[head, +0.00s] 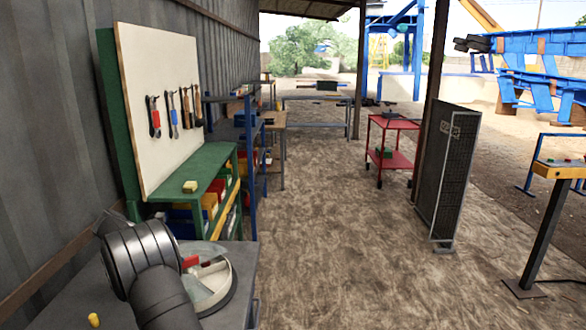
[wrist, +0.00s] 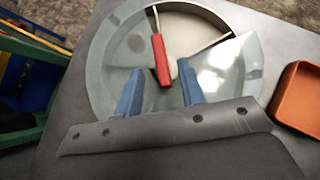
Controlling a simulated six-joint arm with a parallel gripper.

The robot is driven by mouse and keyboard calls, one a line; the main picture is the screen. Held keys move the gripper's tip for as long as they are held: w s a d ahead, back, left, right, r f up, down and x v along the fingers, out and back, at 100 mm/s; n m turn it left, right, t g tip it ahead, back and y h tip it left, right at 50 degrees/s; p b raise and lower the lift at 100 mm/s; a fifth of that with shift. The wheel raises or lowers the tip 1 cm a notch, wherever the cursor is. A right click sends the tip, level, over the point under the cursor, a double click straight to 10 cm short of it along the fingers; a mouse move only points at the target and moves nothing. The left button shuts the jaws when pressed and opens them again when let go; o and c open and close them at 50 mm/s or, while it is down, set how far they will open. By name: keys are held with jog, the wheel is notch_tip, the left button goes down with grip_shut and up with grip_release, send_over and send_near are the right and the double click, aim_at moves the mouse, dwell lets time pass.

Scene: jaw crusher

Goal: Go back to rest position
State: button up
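My gripper (wrist: 160,67) shows in the wrist view with its two blue fingers apart. Nothing is seen held between them. Below it is a round pale dish (wrist: 106,55) with a light rim. A red-handled tool (wrist: 159,60) lies across the dish, its handle appearing between the fingers from this angle. Glassy grey sheets cover parts of the dish. In the head view, my dark arm reaches over the grey bench (head: 240,258) at the lower left. The dish (head: 232,289) shows just right of the arm, and the fingers cannot be made out there.
An orange tray (wrist: 300,95) sits right of the dish. A yellow object (head: 93,320) lies near the bench's front. Beyond are a green workbench (head: 212,165) and a tool board (head: 160,75) by the wall. A red cart (head: 394,124) stands farther off; the middle floor is clear.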

aim_at(187, 258)
jog(key=shift+x, duration=2.6)
jog(key=v, duration=1.7)
jog(key=x, duration=1.7)
jog(key=shift+s+r+n+t+y, duration=0.1)
jog(key=shift+n+t+y, duration=0.2)
jog(key=shift+n+t, duration=0.3)
jog(key=shift+n+t+y, duration=0.7)
jog(key=shift+n+y, duration=0.4)
jog(key=shift+n, duration=0.8)
